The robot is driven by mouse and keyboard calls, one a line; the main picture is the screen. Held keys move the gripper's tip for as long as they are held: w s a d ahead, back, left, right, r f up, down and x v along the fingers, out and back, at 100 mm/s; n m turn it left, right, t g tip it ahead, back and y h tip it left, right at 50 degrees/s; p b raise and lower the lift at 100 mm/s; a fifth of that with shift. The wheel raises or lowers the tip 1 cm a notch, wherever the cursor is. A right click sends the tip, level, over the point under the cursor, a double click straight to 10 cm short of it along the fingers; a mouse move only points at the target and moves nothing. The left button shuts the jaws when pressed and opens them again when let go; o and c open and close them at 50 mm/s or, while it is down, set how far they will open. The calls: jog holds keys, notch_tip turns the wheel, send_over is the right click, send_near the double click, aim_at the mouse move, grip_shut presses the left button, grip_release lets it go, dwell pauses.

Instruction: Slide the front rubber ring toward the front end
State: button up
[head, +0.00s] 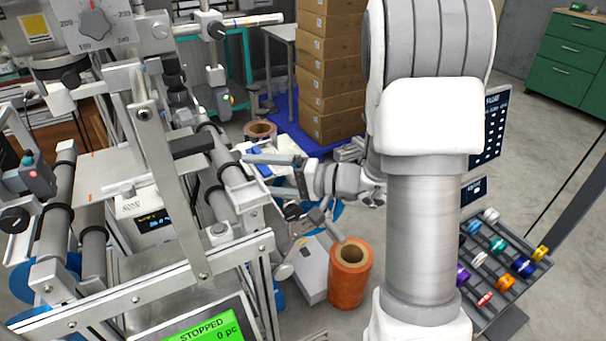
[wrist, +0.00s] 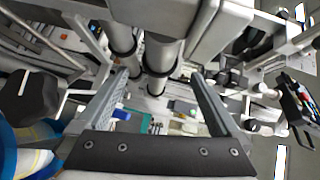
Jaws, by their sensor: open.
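A pale roller on the machine's right side carries a dark rubber ring (head: 235,187) near its front end and another ring (head: 205,126) farther back. My gripper (head: 258,176) is to the right of this roller, its fingers pointing left toward it. It is open, with nothing seen between the fingers, and I cannot tell whether a finger touches the roller. In the wrist view, my gripper (wrist: 158,76) is spread wide. Rollers with dark rings, one of them a ring (wrist: 158,72), show beyond and between the fingertips. I cannot match these rings surely between views.
The machine's front rail (head: 150,285) and an upright bar (head: 165,180) stand close by on the left. An orange roll (head: 349,275) stands on the floor below my arm. A rack of coloured spools (head: 500,260) is at the right. Stacked boxes (head: 330,70) stand behind.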

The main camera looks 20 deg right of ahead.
jog(key=p+v, duration=0.1)
jog(key=v, duration=0.9)
jog(key=shift+d, duration=0.1)
